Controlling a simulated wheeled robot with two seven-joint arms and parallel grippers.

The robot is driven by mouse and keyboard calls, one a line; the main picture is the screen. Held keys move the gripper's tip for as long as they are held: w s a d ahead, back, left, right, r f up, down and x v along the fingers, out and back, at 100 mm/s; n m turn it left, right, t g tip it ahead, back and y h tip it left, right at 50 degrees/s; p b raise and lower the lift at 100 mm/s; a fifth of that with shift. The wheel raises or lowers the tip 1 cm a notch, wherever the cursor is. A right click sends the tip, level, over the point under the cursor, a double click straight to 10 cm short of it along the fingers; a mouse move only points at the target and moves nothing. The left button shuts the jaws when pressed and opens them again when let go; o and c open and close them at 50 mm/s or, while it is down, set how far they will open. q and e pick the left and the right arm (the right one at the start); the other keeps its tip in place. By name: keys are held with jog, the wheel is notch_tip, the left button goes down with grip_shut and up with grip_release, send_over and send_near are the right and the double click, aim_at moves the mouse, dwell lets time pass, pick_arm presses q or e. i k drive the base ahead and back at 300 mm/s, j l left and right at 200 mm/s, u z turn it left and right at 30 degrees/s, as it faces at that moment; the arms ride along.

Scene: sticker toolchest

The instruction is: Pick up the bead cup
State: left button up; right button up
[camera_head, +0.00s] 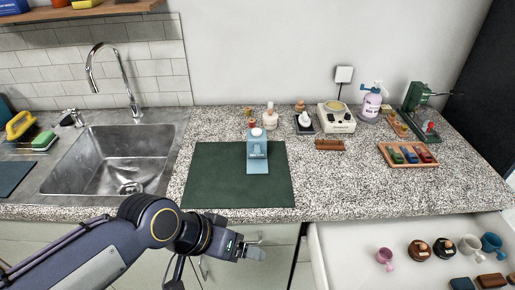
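Several cups and round items sit in an open white drawer at the lower right: a small pink cup (385,257), a white mug (469,245) and a blue mug (491,244). Two dark round pieces with brown tops (419,249) sit between the pink cup and the white mug. I cannot tell which item is the bead cup; no beads are discernible. My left gripper (257,248) is in front of the counter's front edge, left of the drawer and apart from the cups. Its finger gap is too small to judge. My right gripper is out of view.
The speckled counter (340,190) holds a dark green mat (220,175) with a blue-grey device (257,152). A sink (105,155) is left.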

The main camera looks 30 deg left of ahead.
aim_at(384, 254)
jog(key=l+u, duration=0.25)
jog(key=u, duration=0.2)
jog(key=l+u, duration=0.3)
jog(key=u, duration=0.15)
jog(key=i, duration=0.05)
